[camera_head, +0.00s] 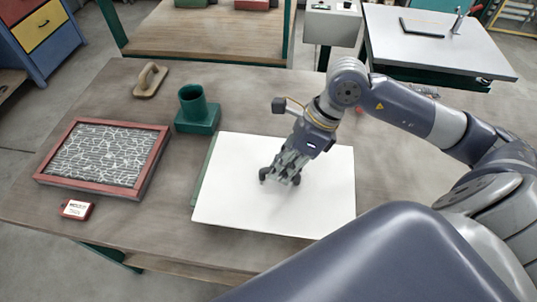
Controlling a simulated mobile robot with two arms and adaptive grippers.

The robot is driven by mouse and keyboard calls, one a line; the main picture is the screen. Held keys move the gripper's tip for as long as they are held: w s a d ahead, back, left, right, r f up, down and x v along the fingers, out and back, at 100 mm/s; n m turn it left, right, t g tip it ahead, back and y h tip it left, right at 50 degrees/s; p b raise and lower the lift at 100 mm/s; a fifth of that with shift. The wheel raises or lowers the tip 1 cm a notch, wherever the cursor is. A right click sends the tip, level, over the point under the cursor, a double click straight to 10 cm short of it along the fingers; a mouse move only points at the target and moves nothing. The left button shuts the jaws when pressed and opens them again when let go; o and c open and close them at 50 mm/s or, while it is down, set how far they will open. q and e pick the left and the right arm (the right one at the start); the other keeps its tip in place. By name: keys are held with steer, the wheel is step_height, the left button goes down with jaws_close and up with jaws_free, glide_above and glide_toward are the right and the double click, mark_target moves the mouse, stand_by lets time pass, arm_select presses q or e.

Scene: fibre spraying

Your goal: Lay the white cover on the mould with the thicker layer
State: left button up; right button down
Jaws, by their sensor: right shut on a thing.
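The white cover (237,200) is a flat white sheet in the middle of the table. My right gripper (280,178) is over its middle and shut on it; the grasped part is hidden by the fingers. A green edge (203,172) shows along the cover's left side, so a green-framed thing lies beneath; its surface is hidden. I cannot tell whether the cover rests on it or hangs just above. The red-framed mould (105,154) lies uncovered at the left, its dark surface carrying a web of white fibres. My left gripper is not in view.
A small red box with a white label (77,209) lies in front of the red mould. A green cup on a square base (197,112) and a wooden float (150,80) stand behind. Bare table (150,235) shows at the front left. Other benches stand behind.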

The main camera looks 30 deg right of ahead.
mark_target(267, 161)
steer(key=w+p, duration=0.1)
steer(key=w, duration=0.4)
steer(key=shift+w+a+p, duration=0.1)
steer(key=shift+a+p, duration=0.1)
steer(key=shift+p, duration=0.1)
steer(key=shift+w+f, duration=0.25)
steer(key=shift+w, duration=0.3)
steer(key=shift+f+p, duration=1)
steer(key=shift+f, duration=0.8)
steer(key=c, duration=1.6)
jaws_free()
steer(key=shift+c, duration=0.2)
steer(key=shift+d, duration=0.1)
